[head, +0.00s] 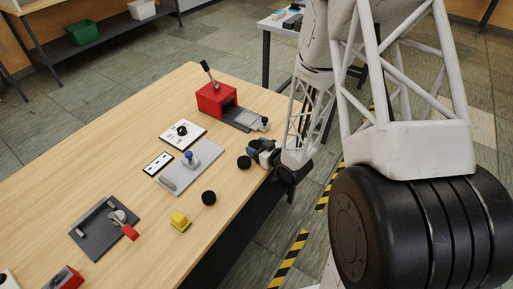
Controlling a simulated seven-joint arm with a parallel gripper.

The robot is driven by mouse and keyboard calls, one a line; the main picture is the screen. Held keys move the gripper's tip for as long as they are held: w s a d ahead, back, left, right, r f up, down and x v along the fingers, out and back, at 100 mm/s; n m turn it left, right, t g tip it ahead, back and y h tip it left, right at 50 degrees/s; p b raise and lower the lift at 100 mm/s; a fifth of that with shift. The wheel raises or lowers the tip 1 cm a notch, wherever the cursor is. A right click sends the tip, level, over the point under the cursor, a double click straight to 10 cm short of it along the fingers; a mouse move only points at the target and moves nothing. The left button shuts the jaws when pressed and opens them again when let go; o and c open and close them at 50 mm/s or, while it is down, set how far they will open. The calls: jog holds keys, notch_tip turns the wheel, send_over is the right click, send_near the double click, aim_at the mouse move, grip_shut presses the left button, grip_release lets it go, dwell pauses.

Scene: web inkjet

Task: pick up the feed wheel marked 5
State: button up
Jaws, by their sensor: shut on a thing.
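Two small black round pieces that look like feed wheels lie on the wooden table: one near the front edge (208,198) and one further back (244,162). No number can be read on either at this size. My gripper (262,151) is low at the table's right edge, just right of the further black wheel. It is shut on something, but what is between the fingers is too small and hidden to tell. I cannot tell whether the further wheel touches the gripper.

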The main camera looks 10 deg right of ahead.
jog(key=shift+r, duration=0.15)
jog(key=shift+r, duration=0.1)
jog(key=shift+s+d, duration=0.15)
jog(key=f+v, duration=0.3)
jog(key=v, duration=1.4)
jog(key=shift+s+d, duration=0.2)
jog(key=shift+s, duration=0.25)
jog(key=shift+f, duration=0.15)
